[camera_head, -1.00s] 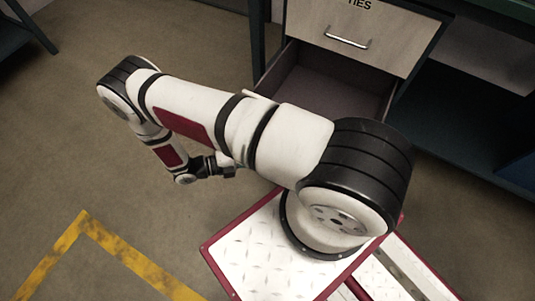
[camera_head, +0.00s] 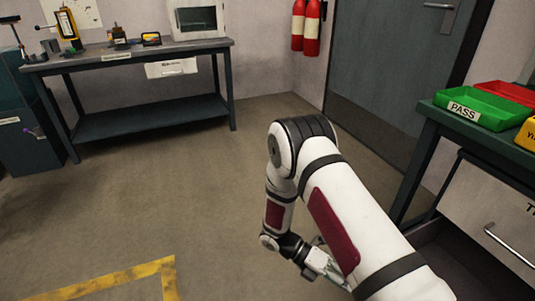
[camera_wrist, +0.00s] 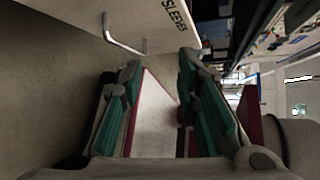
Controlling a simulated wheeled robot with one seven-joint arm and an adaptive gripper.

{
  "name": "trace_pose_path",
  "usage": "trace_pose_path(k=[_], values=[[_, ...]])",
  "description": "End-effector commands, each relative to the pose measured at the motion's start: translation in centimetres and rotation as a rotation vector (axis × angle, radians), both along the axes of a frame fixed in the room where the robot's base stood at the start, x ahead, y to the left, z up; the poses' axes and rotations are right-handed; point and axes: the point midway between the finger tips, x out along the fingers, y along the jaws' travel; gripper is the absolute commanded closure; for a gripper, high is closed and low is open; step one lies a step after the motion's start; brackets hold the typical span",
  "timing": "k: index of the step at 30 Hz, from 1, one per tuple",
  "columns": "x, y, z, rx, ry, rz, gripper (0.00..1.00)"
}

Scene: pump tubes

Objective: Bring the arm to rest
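My arm is bent at the elbow in the head view, with its forearm hanging down and my gripper (camera_head: 322,270) low, above the floor and pointing right. In the wrist view my gripper (camera_wrist: 160,75) has its two teal-padded fingers spread apart. Nothing is held between them; a white panel with red edges, part of my own base, shows behind the gap. The fingertips are small and partly unclear in the head view.
A workbench (camera_head: 150,118) stands at the back left. Fire extinguishers (camera_head: 305,30) hang beside a door (camera_head: 400,65). At right, a bench (camera_head: 450,128) carries a green PASS tray (camera_head: 497,117). A drawer front marked SLEEVES (camera_wrist: 150,20) is near the gripper. Open floor lies left.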

Motion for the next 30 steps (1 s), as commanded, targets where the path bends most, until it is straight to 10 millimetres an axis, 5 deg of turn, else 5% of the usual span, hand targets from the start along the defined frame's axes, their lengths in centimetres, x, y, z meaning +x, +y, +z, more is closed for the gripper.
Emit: trace_pose_path(k=[6,14,21,30], values=[[1.4,0.5,8.4,-0.026,-0.282,-0.183,0.71],[0.6,0.6,17.3,-0.065,-0.586,-0.425,0.71],[-2.0,0.4,24.4,-0.104,-0.843,-0.667,0.71],[-7.0,0.3,31.1,-0.154,-1.124,-1.001,0.71]])
